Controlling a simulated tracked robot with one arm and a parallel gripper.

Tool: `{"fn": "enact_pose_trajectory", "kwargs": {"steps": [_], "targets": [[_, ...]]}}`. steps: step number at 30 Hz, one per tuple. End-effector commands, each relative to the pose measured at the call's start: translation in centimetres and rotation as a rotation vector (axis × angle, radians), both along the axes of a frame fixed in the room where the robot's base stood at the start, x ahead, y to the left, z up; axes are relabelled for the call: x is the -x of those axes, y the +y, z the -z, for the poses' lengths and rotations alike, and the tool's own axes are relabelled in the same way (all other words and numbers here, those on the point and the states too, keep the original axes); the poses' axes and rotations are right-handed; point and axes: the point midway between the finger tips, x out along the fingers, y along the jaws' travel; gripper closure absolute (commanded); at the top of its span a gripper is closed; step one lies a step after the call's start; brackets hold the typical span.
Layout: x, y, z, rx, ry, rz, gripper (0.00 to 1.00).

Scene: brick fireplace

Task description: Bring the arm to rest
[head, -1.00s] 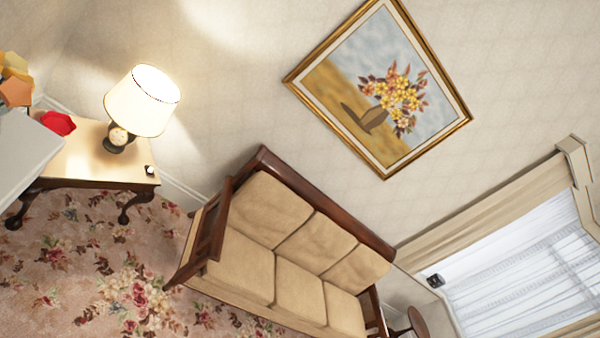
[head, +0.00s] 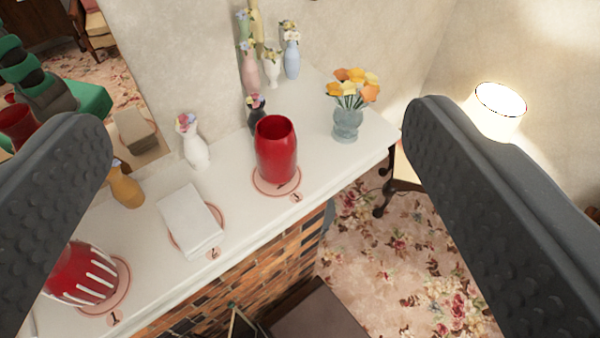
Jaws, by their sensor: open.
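My gripper (head: 258,145) is in the head view, with one dark ridged finger at the left and one at the right. The fingers are wide apart and nothing is held between them. The gripper hangs over a white mantel shelf (head: 140,235) above a brick fireplace (head: 265,265). A plain red vase (head: 276,150) stands upright on a marked circle on the shelf, seen between the fingers. A white folded cloth or block (head: 188,220) lies on another circle. A red vessel with white stripes (head: 80,275) is on a third circle, partly hidden by the left finger.
A glass vase of orange flowers (head: 348,105) stands near the shelf's right end. A white vase (head: 194,143), an ochre vase (head: 125,188) and several small vases stand along the back. A mirror (head: 110,75) is behind. A lit lamp (head: 498,108) and floral carpet (head: 420,255) are beyond.

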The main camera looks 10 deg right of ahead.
Motion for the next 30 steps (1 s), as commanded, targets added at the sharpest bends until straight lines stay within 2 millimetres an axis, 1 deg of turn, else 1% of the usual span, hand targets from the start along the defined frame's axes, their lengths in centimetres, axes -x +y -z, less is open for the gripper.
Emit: {"fn": "enact_pose_trajectory", "kwargs": {"steps": [5, 8, 10, 11, 12, 13, 21, 24, 27, 30], "targets": [[0.0, 0.0, 0.1, 0.001, 0.001, 0.000, 0.17], [0.0, 0.1, 0.7, 0.001, 0.001, 0.000, 0.17], [0.0, 0.0, 1.5, 0.000, 0.001, -0.001, 0.17], [2.1, -0.8, 1.3, -0.006, -0.012, 0.000, 0.17], [2.9, -1.1, 1.7, -0.007, -0.018, 0.002, 0.17], [3.0, -1.1, 2.3, -0.007, -0.018, 0.002, 0.17], [2.7, -1.0, 8.4, -0.007, -0.016, 0.001, 0.17], [2.7, -1.0, 10.1, -0.006, -0.016, 0.000, 0.17], [2.6, -1.0, 10.8, -0.006, -0.016, 0.000, 0.17], [2.6, -0.9, 10.9, -0.006, -0.016, 0.000, 0.17]]}}
